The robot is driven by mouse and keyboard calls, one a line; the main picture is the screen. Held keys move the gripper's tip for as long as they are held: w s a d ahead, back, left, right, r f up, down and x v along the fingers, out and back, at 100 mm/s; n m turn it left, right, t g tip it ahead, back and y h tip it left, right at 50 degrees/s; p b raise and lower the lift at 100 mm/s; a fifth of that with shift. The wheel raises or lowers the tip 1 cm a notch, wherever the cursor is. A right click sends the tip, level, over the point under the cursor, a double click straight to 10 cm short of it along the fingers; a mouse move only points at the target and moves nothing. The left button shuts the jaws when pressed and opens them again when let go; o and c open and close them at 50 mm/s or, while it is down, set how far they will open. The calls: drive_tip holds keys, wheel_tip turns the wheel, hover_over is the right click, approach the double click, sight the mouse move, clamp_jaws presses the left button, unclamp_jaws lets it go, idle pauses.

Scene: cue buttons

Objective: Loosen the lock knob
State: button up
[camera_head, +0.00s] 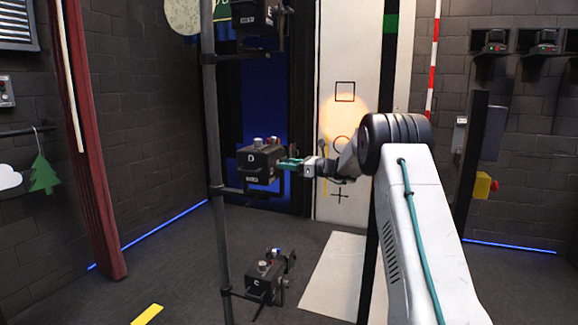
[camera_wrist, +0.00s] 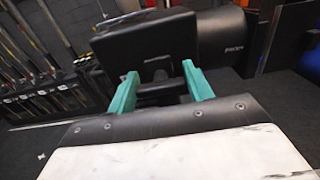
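The black lamp marked D (camera_head: 259,165) is mounted on a dark upright pole (camera_head: 213,130). Small silver and red parts (camera_head: 265,141) sit on its top. My gripper (camera_head: 288,163) is at the right side of this lamp. In the wrist view, my gripper's two green fingers (camera_wrist: 160,75) stand apart, with the black lamp housing (camera_wrist: 145,47) just beyond them. A dark bar-like part (camera_wrist: 160,88) shows between the fingers, and I cannot tell whether they touch it. I cannot single out the lock knob with certainty; it may be hidden or too dark.
Another lamp, marked E (camera_head: 255,15), is above on the pole, and lamp C (camera_head: 266,278) is below. A white panel (camera_head: 345,110) with printed shapes stands behind my gripper. Open floor lies at the lower left.

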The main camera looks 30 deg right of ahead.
drive_tip(key=shift+s+n, duration=0.1)
drive_tip(key=shift+n, duration=2.2)
drive_tip(key=o, duration=1)
drive_tip(key=shift+v, duration=3.9)
drive_tip(key=shift+a, duration=0.1)
